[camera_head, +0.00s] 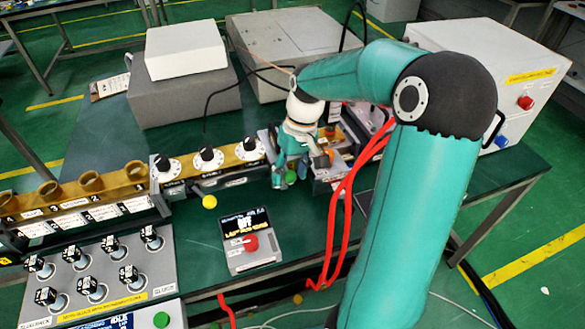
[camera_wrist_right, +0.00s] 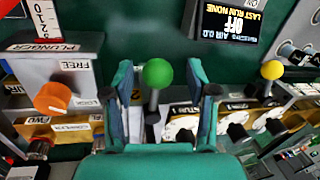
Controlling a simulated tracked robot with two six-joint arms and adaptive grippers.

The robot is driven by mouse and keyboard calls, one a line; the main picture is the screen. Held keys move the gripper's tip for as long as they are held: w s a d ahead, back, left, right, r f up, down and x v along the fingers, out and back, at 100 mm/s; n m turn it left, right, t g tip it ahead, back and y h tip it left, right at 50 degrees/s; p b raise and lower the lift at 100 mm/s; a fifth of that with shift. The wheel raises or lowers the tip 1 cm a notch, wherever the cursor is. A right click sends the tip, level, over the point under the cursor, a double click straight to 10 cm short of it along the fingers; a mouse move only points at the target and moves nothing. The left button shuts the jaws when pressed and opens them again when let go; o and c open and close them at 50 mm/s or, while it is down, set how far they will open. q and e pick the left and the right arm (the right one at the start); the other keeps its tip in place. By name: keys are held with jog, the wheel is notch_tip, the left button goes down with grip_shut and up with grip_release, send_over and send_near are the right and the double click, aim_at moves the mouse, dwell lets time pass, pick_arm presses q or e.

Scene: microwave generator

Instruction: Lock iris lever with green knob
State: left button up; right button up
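The green knob (camera_wrist_right: 157,73) is a round ball on a short metal stem in the right wrist view. It stands between the two teal fingers of my right gripper (camera_wrist_right: 159,80), with a gap on each side. The gripper is open and holds nothing. In the head view my right gripper (camera_head: 290,165) points down at the panel row, and the green knob (camera_head: 290,177) shows small at its tips. The base of the iris lever is mostly hidden by the gripper. My left gripper is not in view.
A yellow knob (camera_head: 209,201) on a similar lever stands to the left. An orange knob (camera_wrist_right: 55,97) by FREE and LOCK labels is beside the gripper. A small display box with a red button (camera_head: 251,243) sits in front. Red cables (camera_head: 345,205) hang near my right arm.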

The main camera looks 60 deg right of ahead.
jog(key=shift+d+r, duration=0.1)
jog(key=shift+r, duration=0.25)
notch_tip(320, 180, up, 11)
jog(key=s+d, duration=0.1)
jog(key=d, duration=0.1)
jog(key=shift+s, duration=0.1)
dwell(0.5)
